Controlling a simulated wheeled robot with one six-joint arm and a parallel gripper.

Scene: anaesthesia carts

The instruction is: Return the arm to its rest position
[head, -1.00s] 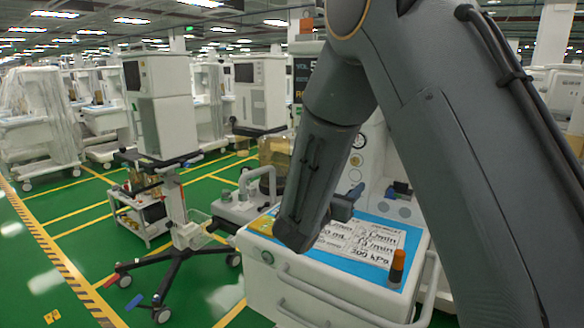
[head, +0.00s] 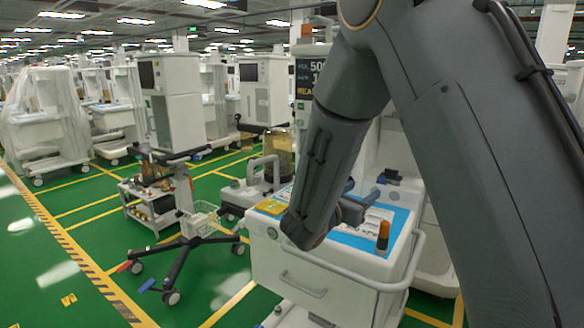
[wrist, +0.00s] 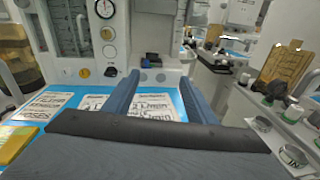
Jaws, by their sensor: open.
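My arm fills the right and middle of the head view, bent down over a white cart (head: 335,285). My gripper (head: 364,192) shows partly behind the wrist link, its blue-grey fingers pointing away above the cart top. In the wrist view my gripper (wrist: 160,82) is open, with nothing between its two fingers. Beneath it are a blue mat (wrist: 66,74) and printed white cards (wrist: 140,106). A dark vial with an orange top (head: 383,237) stands upright at the cart's right front in the head view. A yellow item (head: 271,207) lies at the left.
The cart's back panel with gauges (wrist: 108,34) rises ahead of my gripper. A rail (head: 414,265) curves around the cart's right front. A wheeled stand with a monitor (head: 178,110) is at the left. Green floor is clear at the lower left. More equipment stands right in the wrist view.

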